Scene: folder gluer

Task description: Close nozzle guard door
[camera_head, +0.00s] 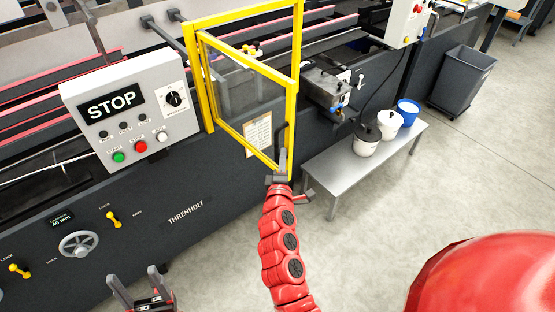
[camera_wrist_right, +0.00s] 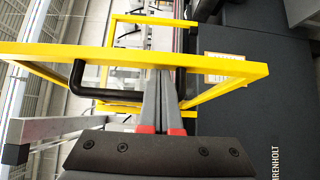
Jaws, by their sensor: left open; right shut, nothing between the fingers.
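The nozzle guard door (camera_head: 244,58) is a yellow frame with a clear pane. It stands swung out from the yellow guard frame (camera_head: 245,15) on the machine, leaving a gap. Its black handle (camera_head: 284,135) is on the free edge; the handle also shows in the right wrist view (camera_wrist_right: 92,92). My right gripper (camera_head: 283,155) is shut and empty at the door's lower free corner. In the wrist view its fingertips (camera_wrist_right: 164,76) are at the yellow bar, beside the handle; contact cannot be told. My left gripper (camera_head: 136,282) is open and empty at the bottom left, away from the door.
A control box (camera_head: 135,105) with a STOP label stands left of the door. A grey bench (camera_head: 340,175) with white and blue buckets (camera_head: 408,112) is to the right. A dark bin (camera_head: 462,78) stands beyond. The floor in front is clear.

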